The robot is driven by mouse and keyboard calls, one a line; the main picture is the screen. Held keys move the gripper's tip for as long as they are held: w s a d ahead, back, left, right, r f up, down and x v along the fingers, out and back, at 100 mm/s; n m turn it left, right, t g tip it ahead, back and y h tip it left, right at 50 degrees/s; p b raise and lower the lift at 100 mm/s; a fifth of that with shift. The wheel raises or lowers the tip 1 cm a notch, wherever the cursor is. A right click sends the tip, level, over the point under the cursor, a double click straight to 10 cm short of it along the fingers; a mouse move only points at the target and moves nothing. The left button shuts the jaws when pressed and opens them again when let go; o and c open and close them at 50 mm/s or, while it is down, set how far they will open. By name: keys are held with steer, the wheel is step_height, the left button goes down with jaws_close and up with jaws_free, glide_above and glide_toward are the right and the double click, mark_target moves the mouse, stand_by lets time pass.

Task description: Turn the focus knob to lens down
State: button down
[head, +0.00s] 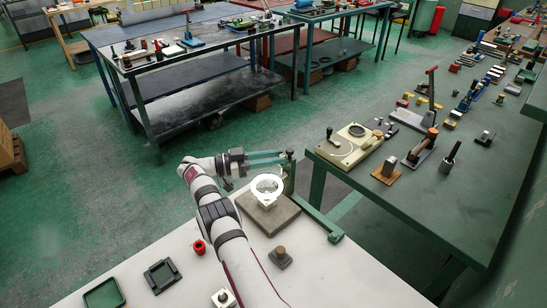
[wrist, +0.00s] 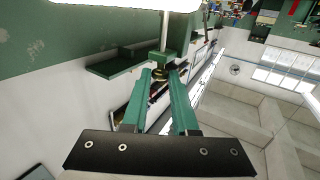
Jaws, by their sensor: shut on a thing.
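In the head view a white ring-shaped lens head (head: 267,188) sits over a grey base plate (head: 268,215) on the white table. A dark green column (head: 289,180) stands at its back right corner. My gripper (head: 286,157) reaches in from the left with teal fingers at the column's top. In the wrist view the fingertips (wrist: 161,74) close around a small brass-coloured focus knob (wrist: 160,72) beside a green block. The knob is mostly hidden by the fingers, so its turn cannot be read. A bright white shape at the top edge of the wrist view may be the lens head.
A red cup-like piece (head: 199,247), a dark square tray (head: 162,275), a green tray (head: 104,294) and a small knobbed block (head: 280,257) lie on the white table (head: 345,280). A green bench (head: 440,200) with several devices stands close at right.

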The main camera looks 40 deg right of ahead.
steer(key=c, duration=0.7)
jaws_free()
steer(key=shift+r, duration=0.1)
steer(key=s+d+r, duration=0.1)
steer(key=s+r, duration=0.2)
steer(key=s+d+r, duration=0.2)
steer(key=s+r, duration=0.2)
steer(key=s+d+r, duration=0.1)
steer(key=s+r, duration=0.3)
steer(key=shift+d, duration=0.2)
steer(key=w+a+f+n+t+h, duration=0.1)
steer(key=w+a+f+n+t, duration=0.2)
steer(key=a+f+n+t, duration=0.5)
steer(key=w+a+f+n+t+h, duration=0.1)
steer(key=w+a+f+t, duration=0.15)
steer(key=a+t, duration=0.6)
steer(key=w+d, duration=0.1)
steer(key=d, duration=0.3)
steer(key=w+d+g, duration=0.1)
steer(key=d, duration=0.3)
steer(key=w+d+g, duration=0.1)
steer(key=d, duration=0.3)
steer(key=shift+w+f+g, duration=0.25)
steer(key=shift+w+f, duration=0.05)
steer(key=shift+f, duration=0.05)
